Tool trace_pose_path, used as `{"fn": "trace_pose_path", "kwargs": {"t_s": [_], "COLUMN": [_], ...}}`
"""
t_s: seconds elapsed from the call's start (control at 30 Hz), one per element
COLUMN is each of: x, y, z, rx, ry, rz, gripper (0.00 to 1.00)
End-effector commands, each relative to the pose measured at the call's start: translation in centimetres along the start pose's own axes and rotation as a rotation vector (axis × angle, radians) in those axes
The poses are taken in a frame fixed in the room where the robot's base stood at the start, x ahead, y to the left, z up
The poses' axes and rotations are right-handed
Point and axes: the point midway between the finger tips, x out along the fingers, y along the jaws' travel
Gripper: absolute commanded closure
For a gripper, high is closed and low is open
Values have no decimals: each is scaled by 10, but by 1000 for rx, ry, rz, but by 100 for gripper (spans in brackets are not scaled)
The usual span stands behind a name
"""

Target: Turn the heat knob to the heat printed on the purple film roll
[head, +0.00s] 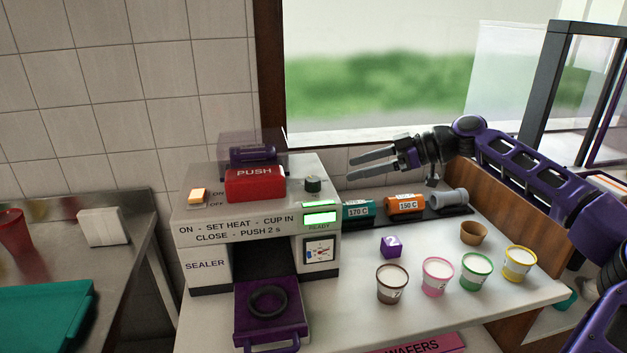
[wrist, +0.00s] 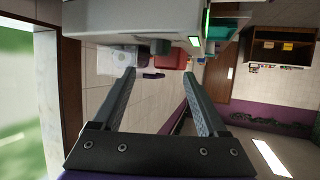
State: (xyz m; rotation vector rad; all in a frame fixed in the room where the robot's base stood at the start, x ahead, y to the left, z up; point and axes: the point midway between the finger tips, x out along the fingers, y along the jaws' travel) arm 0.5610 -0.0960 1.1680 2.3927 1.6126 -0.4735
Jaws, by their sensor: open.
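The heat knob (head: 313,184) is a small dark knob on the top right of the white sealer (head: 200,236). A purple film roll (head: 252,154) sits under a clear cover at the back of the sealer; I cannot read any heat on it. My gripper (head: 350,167) is open and empty, to the right of the knob and a little higher, pointing left at it without touching. In the wrist view my gripper (wrist: 159,72) has its fingers spread, with the knob (wrist: 160,47) ahead between them. The sealer's green display (head: 320,219) is lit above the word READY.
The red PUSH block (head: 254,184) and orange switch (head: 198,195) are left of the knob. Behind right, a black rack holds teal 170 C (head: 358,210), orange 150 C (head: 404,204) and grey rolls (head: 449,199). Several cups and a purple cube (head: 391,246) stand on the counter.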

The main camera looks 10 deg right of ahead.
Motion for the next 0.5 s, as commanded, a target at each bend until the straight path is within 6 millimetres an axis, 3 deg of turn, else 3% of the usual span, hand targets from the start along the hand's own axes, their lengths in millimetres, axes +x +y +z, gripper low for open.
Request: {"fn": "trace_pose_path", "kwargs": {"t_s": [0.3, 0.5], "x": [71, 101], "y": [-1, 0], "z": [0, 0], "rx": [-1, -1], "ry": [-1, -1], "rz": [-5, -3], "gripper": [24, 24]}}
